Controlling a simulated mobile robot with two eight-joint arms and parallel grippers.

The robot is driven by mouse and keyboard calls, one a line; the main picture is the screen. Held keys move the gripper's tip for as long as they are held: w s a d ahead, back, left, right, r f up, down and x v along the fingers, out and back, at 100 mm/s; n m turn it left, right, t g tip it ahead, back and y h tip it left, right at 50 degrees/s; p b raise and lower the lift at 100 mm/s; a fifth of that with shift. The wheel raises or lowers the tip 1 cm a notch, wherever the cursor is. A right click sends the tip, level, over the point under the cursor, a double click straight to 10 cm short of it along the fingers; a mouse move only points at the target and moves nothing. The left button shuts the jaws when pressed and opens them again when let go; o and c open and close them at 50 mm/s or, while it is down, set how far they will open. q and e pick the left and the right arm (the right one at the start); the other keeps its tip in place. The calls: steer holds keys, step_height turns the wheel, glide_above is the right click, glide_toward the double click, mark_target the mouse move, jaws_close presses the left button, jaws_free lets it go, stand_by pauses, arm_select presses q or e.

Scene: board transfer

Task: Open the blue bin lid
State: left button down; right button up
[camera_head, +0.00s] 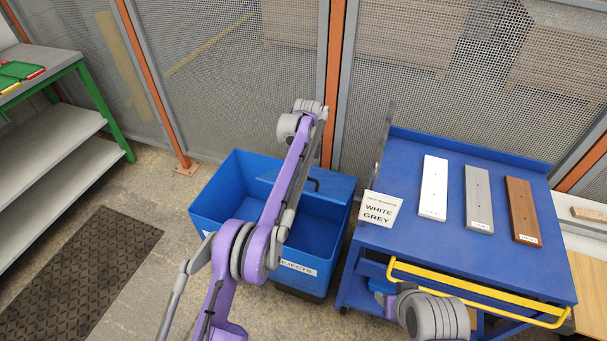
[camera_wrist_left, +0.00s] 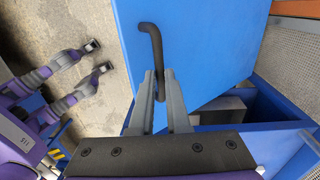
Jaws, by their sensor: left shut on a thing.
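The blue bin (camera_head: 210,205) stands on the floor by the mesh fence, and part of its inside shows. A blue panel with a dark handle, which looks like the lid (camera_head: 337,190), shows at its rear right. In the left wrist view the blue lid (camera_wrist_left: 205,50) fills the upper middle, beside an open part of the bin (camera_wrist_left: 275,125). My left gripper (camera_wrist_left: 160,88) is shut on the black lid handle (camera_wrist_left: 152,40), with the fingers around its lower end. In the head view my left arm crosses over the bin and hides the fingers.
A blue cart (camera_head: 400,240) with a yellow rail stands close to the bin's right, bearing white (camera_head: 434,187), grey (camera_head: 478,198) and brown (camera_head: 522,210) boards. A sign (camera_head: 380,208) reads white, grey. A green-framed shelf (camera_head: 80,120) stands left.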

arm_select(q)
steer(key=shift+w+d+f, duration=0.15)
steer(key=shift+w+f, duration=0.05)
steer(key=shift+f, duration=0.05)
steer(key=c, duration=1.2)
jaws_free()
steer(key=o, duration=0.3)
steer(key=shift+w+d+f, duration=0.1)
steer(key=shift+w+f, duration=0.05)
steer(key=shift+w, duration=0.2)
steer(key=shift+s, duration=0.15)
arm_select(e)
steer(key=shift+w, duration=0.25)
arm_select(q)
steer(key=shift+r, duration=0.2)
steer(key=r+p, duration=0.1)
steer(key=r, duration=0.2)
steer(key=r+p, duration=0.1)
steer(key=r, duration=0.3)
steer(key=r+p, duration=0.1)
steer(key=r, duration=0.2)
steer(key=shift+w+r, duration=0.25)
steer(key=shift+r, duration=0.1)
arm_select(e)
steer(key=r, duration=0.1)
steer(key=w+r, duration=0.1)
steer(key=r, duration=0.1)
steer(key=w+r, duration=0.1)
steer(key=shift+r, duration=0.2)
